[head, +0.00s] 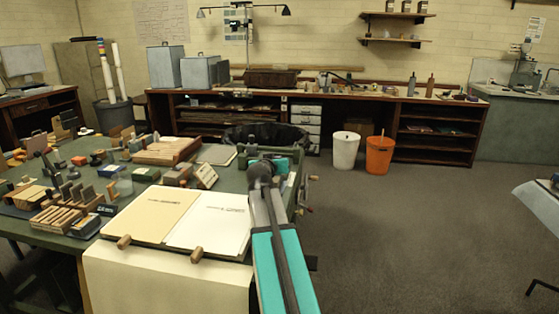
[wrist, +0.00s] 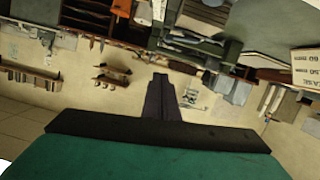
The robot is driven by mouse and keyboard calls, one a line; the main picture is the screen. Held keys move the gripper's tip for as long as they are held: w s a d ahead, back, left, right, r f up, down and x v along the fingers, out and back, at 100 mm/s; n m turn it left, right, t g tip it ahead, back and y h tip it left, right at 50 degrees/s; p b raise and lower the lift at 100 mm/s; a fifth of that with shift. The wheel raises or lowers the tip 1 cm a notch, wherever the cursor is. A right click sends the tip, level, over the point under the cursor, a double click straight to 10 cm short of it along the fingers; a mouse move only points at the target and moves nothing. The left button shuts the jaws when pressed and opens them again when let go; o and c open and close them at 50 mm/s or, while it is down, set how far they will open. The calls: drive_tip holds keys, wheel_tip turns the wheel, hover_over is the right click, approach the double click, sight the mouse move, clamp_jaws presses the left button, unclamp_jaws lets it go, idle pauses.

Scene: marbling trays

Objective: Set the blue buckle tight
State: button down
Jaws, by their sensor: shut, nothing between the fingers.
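I cannot make out a blue buckle in either view.
An open folder (head: 165,215) lies near the table's front edge, with wooden blocks and combs to its left. A white bucket (head: 345,151) and an orange bucket (head: 380,156) stand on the floor by the long bench (head: 437,101).

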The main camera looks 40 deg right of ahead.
drive_tip(key=shift+v, duration=2.15)
